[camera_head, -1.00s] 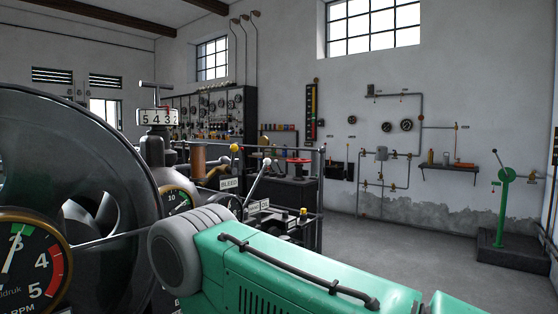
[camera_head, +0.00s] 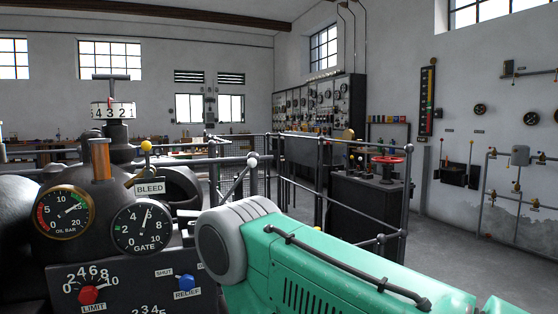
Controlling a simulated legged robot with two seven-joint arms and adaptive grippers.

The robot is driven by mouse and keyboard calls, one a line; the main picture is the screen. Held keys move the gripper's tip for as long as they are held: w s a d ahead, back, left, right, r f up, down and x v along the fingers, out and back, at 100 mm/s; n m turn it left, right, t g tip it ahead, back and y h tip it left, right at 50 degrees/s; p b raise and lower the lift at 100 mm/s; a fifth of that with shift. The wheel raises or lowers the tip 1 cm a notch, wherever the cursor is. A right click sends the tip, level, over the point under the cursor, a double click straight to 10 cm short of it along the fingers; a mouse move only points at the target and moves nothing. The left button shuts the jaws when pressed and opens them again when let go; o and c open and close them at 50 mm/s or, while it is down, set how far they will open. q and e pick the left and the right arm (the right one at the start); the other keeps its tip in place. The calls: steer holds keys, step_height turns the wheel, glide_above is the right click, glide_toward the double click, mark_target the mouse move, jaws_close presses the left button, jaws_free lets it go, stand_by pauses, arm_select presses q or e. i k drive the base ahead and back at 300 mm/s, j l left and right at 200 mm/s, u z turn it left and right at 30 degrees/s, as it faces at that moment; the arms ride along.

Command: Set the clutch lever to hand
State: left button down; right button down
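No lever with a readable clutch or hand label shows in the head view. A lever with a white ball knob (camera_head: 251,160) leans up to the right behind the gauge housing; its foot and any plate by it are hidden, and I cannot tell whether it is the clutch lever. A yellow-knobbed lever (camera_head: 147,146) stands over a plate marked BLEED (camera_head: 150,186). Neither of my grippers is in view.
The black housing carries an oil gauge (camera_head: 63,211), a gate gauge (camera_head: 140,227), a red limit knob (camera_head: 88,294) and a blue relief knob (camera_head: 187,283). Railings (camera_head: 405,190) and a red handwheel (camera_head: 388,160) stand behind. Free floor shows at right.

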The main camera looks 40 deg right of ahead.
mark_target(252, 163)
steer(key=l+u, duration=0.35)
steer(key=l, duration=1.25)
steer(key=k, duration=0.1)
